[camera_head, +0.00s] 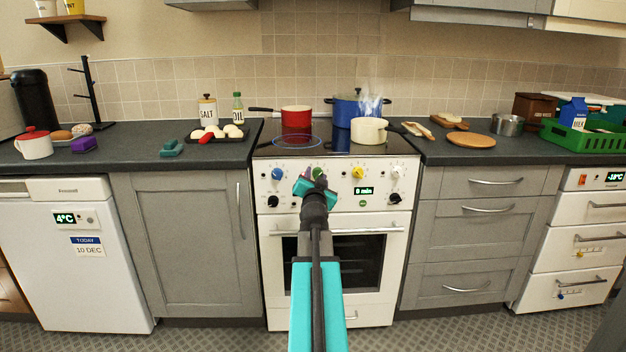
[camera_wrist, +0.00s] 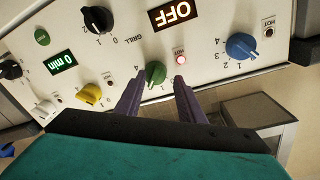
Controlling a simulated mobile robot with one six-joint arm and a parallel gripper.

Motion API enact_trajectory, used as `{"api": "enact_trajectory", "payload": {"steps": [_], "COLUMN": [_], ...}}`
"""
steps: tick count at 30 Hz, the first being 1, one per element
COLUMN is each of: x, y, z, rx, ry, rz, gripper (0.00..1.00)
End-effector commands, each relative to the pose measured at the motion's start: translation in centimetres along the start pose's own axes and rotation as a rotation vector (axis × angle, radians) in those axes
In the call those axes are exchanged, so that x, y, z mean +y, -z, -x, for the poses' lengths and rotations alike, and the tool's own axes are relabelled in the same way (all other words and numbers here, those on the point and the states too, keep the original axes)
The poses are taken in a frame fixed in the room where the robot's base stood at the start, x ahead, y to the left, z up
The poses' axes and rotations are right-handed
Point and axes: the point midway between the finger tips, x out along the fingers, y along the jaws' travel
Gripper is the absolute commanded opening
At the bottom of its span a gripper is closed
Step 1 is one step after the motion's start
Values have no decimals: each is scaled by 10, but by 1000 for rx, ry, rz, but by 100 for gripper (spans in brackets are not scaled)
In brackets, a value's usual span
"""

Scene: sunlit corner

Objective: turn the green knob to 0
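The green knob (camera_wrist: 155,73) is on the cooker's white front panel, with a 4 printed at its left in the wrist view. A small red light (camera_wrist: 180,59) marked HOT glows beside it. In the head view the green knob (camera_head: 318,172) is partly hidden by my gripper (camera_head: 317,183). My gripper (camera_wrist: 159,80) is open. Its two purple fingers reach toward the panel, with the knob showing between their tips, nearer the left one. I cannot tell whether they touch it. The knob's pointer is not clear.
The blue knob (camera_wrist: 241,46) and yellow knob (camera_wrist: 91,93) flank the green one; a black knob (camera_wrist: 97,19) and lit OFF display (camera_wrist: 170,12) are nearby. A red pot (camera_head: 296,117), steaming blue pot (camera_head: 345,109) and cream pot (camera_head: 368,130) stand on the hob above. Floor beside the cooker is clear.

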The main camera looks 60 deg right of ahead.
Motion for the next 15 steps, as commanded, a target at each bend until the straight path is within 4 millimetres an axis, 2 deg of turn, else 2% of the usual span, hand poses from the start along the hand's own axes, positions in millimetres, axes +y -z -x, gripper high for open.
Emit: {"api": "enact_trajectory", "payload": {"steps": [1,15], "x": [8,2], "y": [10,3], "z": [-17,12], "rx": [11,5], "ry": [0,-1], "rz": [4,2], "gripper": [48,48]}}
